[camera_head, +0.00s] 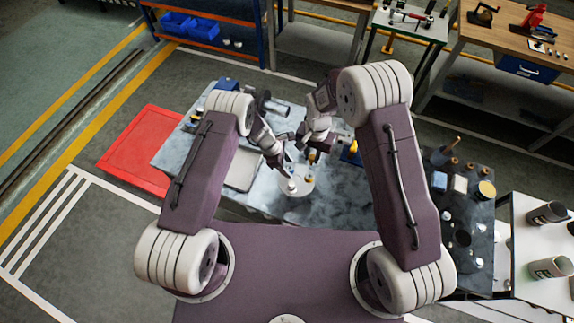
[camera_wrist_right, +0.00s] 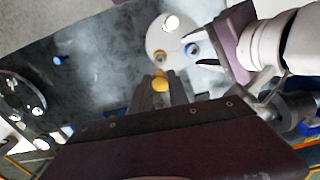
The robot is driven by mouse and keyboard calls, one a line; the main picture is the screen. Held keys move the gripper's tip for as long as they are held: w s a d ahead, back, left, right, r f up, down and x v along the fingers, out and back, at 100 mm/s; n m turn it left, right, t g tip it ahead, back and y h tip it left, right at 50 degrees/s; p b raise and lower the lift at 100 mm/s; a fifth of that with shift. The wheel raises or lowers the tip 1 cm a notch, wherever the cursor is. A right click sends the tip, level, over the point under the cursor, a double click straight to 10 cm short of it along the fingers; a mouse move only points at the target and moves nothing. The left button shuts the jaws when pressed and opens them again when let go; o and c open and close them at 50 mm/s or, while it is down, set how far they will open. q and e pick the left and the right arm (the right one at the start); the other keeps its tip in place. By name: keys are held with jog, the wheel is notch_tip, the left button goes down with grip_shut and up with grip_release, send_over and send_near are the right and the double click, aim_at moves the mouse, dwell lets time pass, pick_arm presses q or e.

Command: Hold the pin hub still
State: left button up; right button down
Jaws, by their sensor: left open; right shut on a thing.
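A round pale disc with short upright parts on it, apparently the pin hub (camera_head: 297,190), sits on the grey mottled table. The gripped lower end is hidden.
A grey tray (camera_head: 244,170) lies left of the disc. A cylindrical metal part (camera_head: 273,106) stands at the table's back. A red mat (camera_head: 138,158) lies on the floor at left. A dark side table (camera_head: 461,215) with several small parts stands at right.

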pick_arm(q)
grip_shut()
jog(key=shift+r, duration=0.1)
dwell(1.2)
jog(key=shift+c, duration=1.1)
grip_release()
grip_shut()
dwell(0.8)
